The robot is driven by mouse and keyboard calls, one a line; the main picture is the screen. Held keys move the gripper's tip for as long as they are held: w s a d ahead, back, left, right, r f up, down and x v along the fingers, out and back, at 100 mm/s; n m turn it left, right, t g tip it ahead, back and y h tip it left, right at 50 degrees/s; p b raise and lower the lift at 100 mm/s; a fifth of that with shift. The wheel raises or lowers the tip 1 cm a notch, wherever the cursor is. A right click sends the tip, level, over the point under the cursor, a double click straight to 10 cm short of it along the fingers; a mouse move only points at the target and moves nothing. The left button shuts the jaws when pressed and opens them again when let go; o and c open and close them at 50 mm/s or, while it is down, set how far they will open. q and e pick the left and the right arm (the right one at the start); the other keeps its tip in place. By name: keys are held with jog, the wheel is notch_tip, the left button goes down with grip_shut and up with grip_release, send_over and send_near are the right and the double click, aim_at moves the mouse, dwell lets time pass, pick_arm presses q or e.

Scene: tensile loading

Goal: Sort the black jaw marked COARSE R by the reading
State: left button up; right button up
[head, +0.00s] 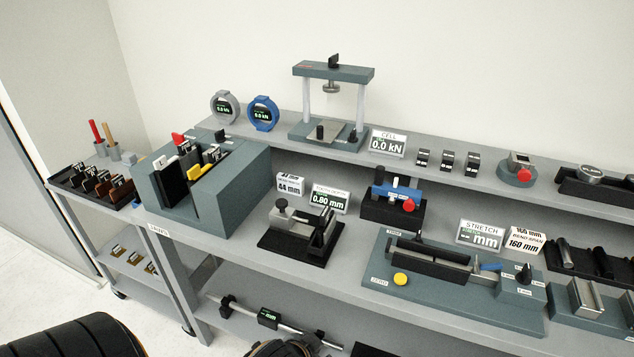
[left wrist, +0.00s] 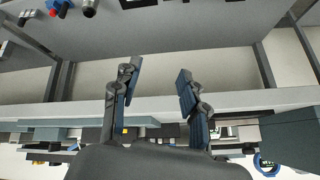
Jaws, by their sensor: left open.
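I cannot read a COARSE R mark on anything, so I cannot tell which dark piece is the black jaw. A black gauge fixture (head: 296,237) on the bench holds a grey metal part and dark pieces. The display (head: 328,198) behind it reads 0.80 mm. A grey-green block rack (head: 234,195) to its left holds black, white, yellow and red-topped pieces in its slots. My left gripper (left wrist: 155,88) shows only in the left wrist view, open and empty, with the shelf edge beyond its fingers. My right gripper is not in view.
A black tray (head: 72,184) with several dark and brown pieces sits on the left cart. A stretch rig (head: 455,285) fills the right bench. The upper shelf carries a press frame (head: 333,72), a CELL display (head: 388,143) reading 0.0 kN, and small black blocks (head: 447,160).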

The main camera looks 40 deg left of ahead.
pick_arm(q)
jog(key=w+d+r+m+t+h, duration=0.1)
jog(key=w+r+m+t, duration=0.1)
jog(key=w+r+t, duration=0.5)
jog(key=w+d+r+m+t+h, duration=0.1)
jog(key=w+r+m+t, duration=0.3)
jog(key=r, duration=0.7)
jog(key=w+d+r+m+t, duration=0.1)
jog(key=w+r+t, duration=0.1)
jog(key=w+r, duration=0.6)
jog(key=s+d+r+m+g+h, duration=0.1)
jog(key=d+r+m+g+h, duration=0.1)
jog(key=d+r+m+h, duration=0.5)
jog(key=s+d+r+m+g+h, duration=0.2)
jog(key=d+m+g+h, duration=0.15)
jog(key=m+h, duration=0.65)
jog(key=m+g+y, duration=0.7)
jog(key=g+y, duration=0.3)
jog(key=y, duration=0.9)
send_near(324, 211)
jog(key=p+x, duration=0.3)
jog(key=x, duration=0.7)
jog(key=shift+w+f, duration=0.1)
jog(key=shift+f, duration=0.25)
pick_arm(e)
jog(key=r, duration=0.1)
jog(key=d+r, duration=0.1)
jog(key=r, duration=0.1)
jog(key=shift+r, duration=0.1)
